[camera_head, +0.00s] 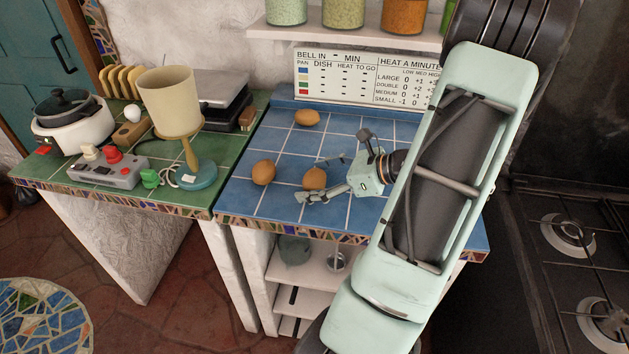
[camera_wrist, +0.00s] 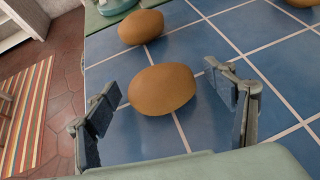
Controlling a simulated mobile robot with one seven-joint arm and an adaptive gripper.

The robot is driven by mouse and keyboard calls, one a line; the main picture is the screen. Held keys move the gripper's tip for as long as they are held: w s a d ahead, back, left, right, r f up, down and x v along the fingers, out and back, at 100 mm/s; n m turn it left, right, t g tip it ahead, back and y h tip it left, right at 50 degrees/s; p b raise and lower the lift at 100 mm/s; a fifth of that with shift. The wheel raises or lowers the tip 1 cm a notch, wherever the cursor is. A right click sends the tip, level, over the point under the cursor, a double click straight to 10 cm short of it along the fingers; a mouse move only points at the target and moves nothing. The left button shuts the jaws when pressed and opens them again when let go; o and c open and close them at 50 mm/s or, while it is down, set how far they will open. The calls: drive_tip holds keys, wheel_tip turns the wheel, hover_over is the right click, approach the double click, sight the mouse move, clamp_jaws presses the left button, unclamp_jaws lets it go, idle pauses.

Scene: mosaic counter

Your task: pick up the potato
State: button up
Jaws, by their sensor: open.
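Three brown potatoes lie on the blue tiled counter (camera_head: 243,205). The nearest potato (camera_head: 315,178) is at my gripper (camera_head: 314,180); in the wrist view this potato (camera_wrist: 162,89) sits between and slightly beyond the two open fingers (camera_wrist: 168,112), with no visible contact. A second potato (camera_head: 264,172) lies to its left, and shows at the upper left of the wrist view (camera_wrist: 141,27). A third potato (camera_head: 307,118) lies farther back near the sign, partly cut off at the wrist view's top right (camera_wrist: 302,2). My gripper is open and empty, low over the counter.
A green counter on the left holds a lamp (camera_head: 170,97), a grey box with a red knob (camera_head: 108,168) and a white pot (camera_head: 73,122). A sign (camera_head: 365,76) stands behind the blue tiles. A black stove (camera_head: 570,240) is at right.

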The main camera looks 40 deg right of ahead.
drive_tip(key=c, duration=1.2)
drive_tip(key=shift+c, duration=0.6)
drive_tip(key=shift+r, duration=0.1)
